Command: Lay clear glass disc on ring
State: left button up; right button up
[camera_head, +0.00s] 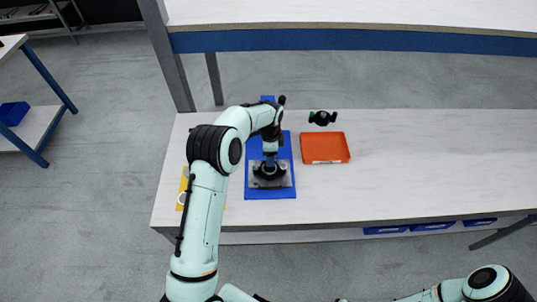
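My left gripper (269,158) points down directly over a black round fixture (268,177), which stands on a grey plate (287,181) on a blue mat (250,192). The gripper's fingers are too small and too hidden to show whether they are open or hold anything. I cannot make out a clear glass disc at the gripper. The ring is not distinct from the black fixture. A pale round shape (183,198) shows at the edge of a yellow mat (181,207), mostly hidden behind my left arm; I cannot tell what it is. My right gripper is not in view.
An orange tray (325,148) lies right of the blue mat. A small black part with a green end (322,118) stands behind it. The table's right side (440,165) is clear. A raised shelf with a blue edge (350,41) spans the back.

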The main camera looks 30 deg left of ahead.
pick_arm(q)
jog(key=shift+s+a+f+b, duration=0.1)
jog(key=shift+f+b, duration=0.2)
jog(key=shift+f, duration=1.35)
jog(key=shift+f+b, duration=0.45)
jog(key=shift+f, duration=0.75)
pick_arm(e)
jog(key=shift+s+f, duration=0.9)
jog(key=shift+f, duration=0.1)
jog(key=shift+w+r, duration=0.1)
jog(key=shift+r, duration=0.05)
pick_arm(q)
jog(key=shift+f, duration=0.1)
jog(key=o, duration=0.8)
jog(key=shift+o, duration=0.2)
